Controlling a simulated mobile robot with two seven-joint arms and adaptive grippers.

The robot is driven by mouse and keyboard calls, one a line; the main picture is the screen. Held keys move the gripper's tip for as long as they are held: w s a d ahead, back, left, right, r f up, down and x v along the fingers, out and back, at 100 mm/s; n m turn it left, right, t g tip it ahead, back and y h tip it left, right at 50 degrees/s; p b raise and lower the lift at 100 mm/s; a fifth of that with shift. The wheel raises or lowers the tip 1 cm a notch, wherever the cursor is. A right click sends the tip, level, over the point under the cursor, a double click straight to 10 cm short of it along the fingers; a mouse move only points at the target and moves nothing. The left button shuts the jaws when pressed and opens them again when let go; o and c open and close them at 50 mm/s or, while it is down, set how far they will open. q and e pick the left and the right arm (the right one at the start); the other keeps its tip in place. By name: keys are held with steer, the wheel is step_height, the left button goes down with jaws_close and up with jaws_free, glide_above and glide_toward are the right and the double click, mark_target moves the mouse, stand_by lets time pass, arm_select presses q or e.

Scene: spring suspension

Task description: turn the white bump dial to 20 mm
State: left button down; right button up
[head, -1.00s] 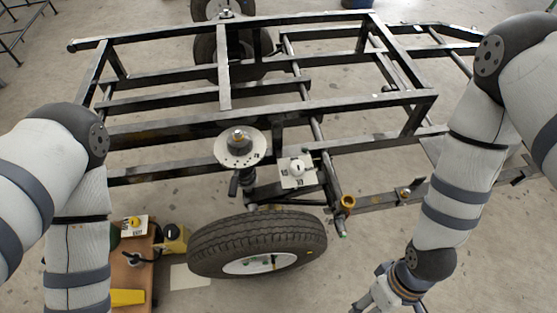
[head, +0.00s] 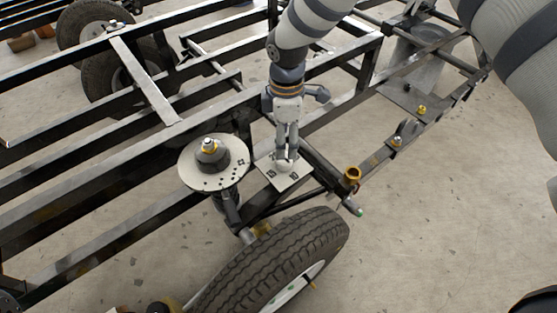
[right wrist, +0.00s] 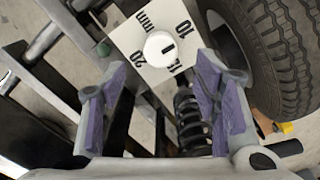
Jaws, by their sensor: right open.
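The white bump dial (right wrist: 160,48) is a round knob on a white plate (right wrist: 137,40) marked 10, 20 and mm, with another number partly hidden. Its short dark mark lies right of centre, toward the side between the 10 and the partly hidden number. The plate (head: 271,174) sits on the frame in the head view, and the dial (head: 284,166) shows just under my right gripper (head: 286,157). That gripper points down at the dial. In the right wrist view, its two purple-padded fingers (right wrist: 163,68) are open, with the dial ahead between them and nothing held. My left gripper is not in view.
A black tubular frame (head: 75,195) spans the scene. A round pale disc (head: 228,178) with a brass nut stands left of the dial plate. A large tyre (head: 275,262) is in front, and a brass ring (head: 352,174) lies to the right. Concrete floor is clear at lower right.

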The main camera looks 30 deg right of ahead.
mark_target(284, 162)
step_height(284, 162, down, 8)
steer(key=shift+r+b, duration=0.1)
steer(key=shift+b, duration=0.8)
steer(key=c, duration=1.1)
